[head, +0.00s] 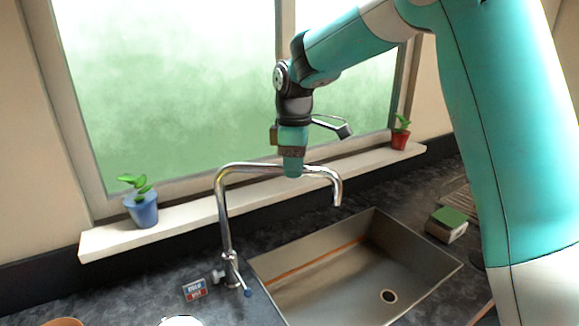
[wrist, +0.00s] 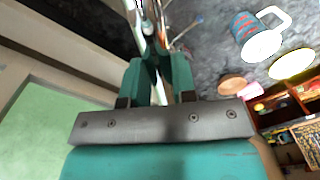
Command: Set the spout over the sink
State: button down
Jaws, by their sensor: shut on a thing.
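The chrome faucet has a tall riser and a long bent spout (head: 250,168). My gripper (head: 292,170) points down and is shut on the spout's upper horizontal stretch. The downturned outlet (head: 337,198) hangs, in the picture, just above the back rim of the steel sink (head: 345,282); I cannot tell exactly how far over the basin it is. In the wrist view, the green fingers (wrist: 160,75) close around the chrome tube, which is partly hidden between them. The sink is empty, with a round drain.
A blue potted plant (head: 142,208) and a red one (head: 400,138) stand on the window sill (head: 190,213). A sponge block (head: 447,224) sits right of the sink. A small red-and-blue label (head: 195,290) is near the faucet base. A mug (wrist: 247,28) shows in the wrist view.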

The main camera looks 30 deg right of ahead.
jog(key=shift+w+d+r+n, duration=0.1)
jog(key=shift+w+d+n, duration=0.3)
jog(key=shift+w+n, duration=0.3)
jog(key=shift+w, duration=0.15)
jog(key=c, duration=0.9)
grip_release()
jog(key=shift+c, duration=0.2)
notch_tip(320, 180, up, 17)
jog(key=p, duration=0.1)
jog(key=shift+r+p, duration=0.2)
jog(key=shift+p, duration=0.1)
jog(key=shift+d, duration=0.1)
jog(key=s+a+f+m+y+b, duration=0.1)
jog(key=s+a+f+b, duration=0.3)
jog(key=s+f, duration=0.5)
jog(key=s+a+f+m+y+b, duration=0.1)
jog(key=s+a+f+b, duration=0.3)
jog(key=s+f, duration=0.4)
jog(key=s+a+f+m+y+b, duration=0.2)
jog(key=s+a+f, duration=0.3)
jog(key=s+f, duration=0.4)
jog(key=s+m+b, duration=0.1)
jog(key=s, duration=0.3)
jog(key=shift+a+f+m+b, duration=0.3)
jog(key=shift+a+f+b, duration=0.05)
jog(key=shift+a+b, duration=0.05)
